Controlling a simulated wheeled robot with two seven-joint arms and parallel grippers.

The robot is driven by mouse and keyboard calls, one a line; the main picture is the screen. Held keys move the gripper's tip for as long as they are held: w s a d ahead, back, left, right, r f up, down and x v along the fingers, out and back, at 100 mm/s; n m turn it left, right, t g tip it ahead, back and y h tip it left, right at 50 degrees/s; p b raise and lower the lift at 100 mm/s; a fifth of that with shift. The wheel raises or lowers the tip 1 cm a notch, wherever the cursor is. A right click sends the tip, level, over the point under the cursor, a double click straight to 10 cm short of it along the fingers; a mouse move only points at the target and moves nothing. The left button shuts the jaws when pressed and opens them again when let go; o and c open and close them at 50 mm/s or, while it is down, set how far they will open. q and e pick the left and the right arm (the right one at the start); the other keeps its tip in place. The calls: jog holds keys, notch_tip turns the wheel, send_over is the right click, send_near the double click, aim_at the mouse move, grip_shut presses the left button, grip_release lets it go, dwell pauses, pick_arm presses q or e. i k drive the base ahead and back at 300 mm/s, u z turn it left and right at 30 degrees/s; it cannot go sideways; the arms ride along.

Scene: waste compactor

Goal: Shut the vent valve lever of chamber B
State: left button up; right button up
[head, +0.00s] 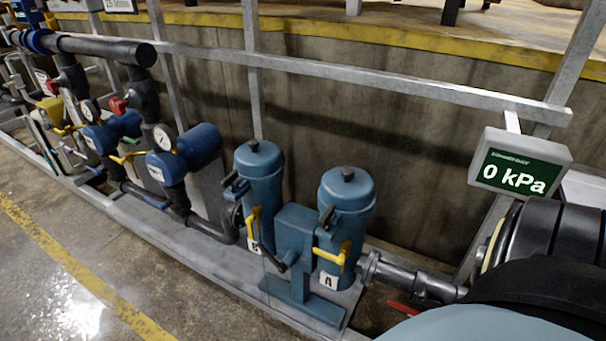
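Chamber B (259,180) is the left one of two blue-green canisters standing side by side, with a white B label (256,248) low on its front. A yellow lever (254,224) sits just above that label and points roughly up and down. Chamber A (346,200), with its A label (329,281), stands to the right. Its yellow lever (333,256) lies more sideways, with one end raised. Which lever is the vent valve is not marked legibly. Neither gripper shows.
A display (520,166) reading 0 kPa hangs on the railing at right. Pipes, gauges and blue valve bodies (198,146) stand to the left. A red handle (403,308) is low at right. The floor in front (130,260) is clear.

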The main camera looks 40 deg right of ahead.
aim_at(249, 221)
jog(key=z, duration=1.15)
